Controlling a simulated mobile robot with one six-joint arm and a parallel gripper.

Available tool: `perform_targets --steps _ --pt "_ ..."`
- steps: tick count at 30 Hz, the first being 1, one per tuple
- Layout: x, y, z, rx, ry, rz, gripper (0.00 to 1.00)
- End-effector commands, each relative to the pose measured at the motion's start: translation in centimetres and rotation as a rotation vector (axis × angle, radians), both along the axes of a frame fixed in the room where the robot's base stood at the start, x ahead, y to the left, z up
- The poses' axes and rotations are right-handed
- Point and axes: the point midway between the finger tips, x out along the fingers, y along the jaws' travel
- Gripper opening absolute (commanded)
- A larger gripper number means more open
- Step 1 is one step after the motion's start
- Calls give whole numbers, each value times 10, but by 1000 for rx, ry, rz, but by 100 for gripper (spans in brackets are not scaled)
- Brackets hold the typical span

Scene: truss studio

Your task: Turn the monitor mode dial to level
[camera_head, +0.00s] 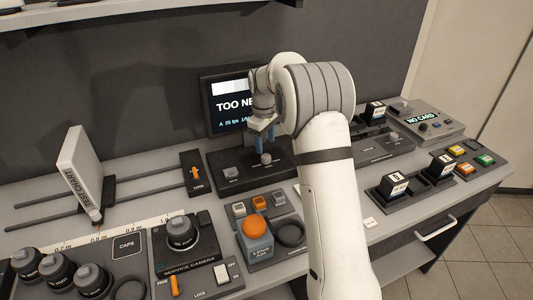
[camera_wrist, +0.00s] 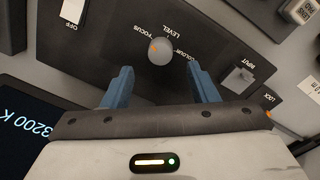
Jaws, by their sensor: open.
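The monitor mode dial is a small round light-grey knob (camera_wrist: 160,51) on a dark panel, with the words FOCUS, LEVEL and COLOUR around it. A small orange mark shows on the knob's left side in the wrist view, nearer the FOCUS word than LEVEL. In the head view the knob (camera_head: 266,158) sits on the dark base below the monitor (camera_head: 228,112). My gripper (camera_wrist: 160,72) is open, its two blue fingers apart on either side of the knob's near side, not visibly touching it. It also shows above the panel in the head view (camera_head: 264,145).
On the same panel, a square INPUT switch (camera_wrist: 238,78) lies right of the knob and an OFF switch (camera_wrist: 73,11) lies left in the wrist view. The monitor screen is partly hidden by my arm. An orange-topped lens box (camera_head: 254,238) stands in front of the panel.

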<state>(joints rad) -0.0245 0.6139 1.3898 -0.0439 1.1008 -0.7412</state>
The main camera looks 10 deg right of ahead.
Motion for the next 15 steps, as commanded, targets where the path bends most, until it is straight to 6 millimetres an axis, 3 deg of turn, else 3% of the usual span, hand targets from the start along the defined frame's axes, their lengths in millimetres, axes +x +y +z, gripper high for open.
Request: perform_targets --steps 7,15 --pt "0 -1 -40 0 4 -1 53" --pt "2 -2 -55 0 0 -1 53"
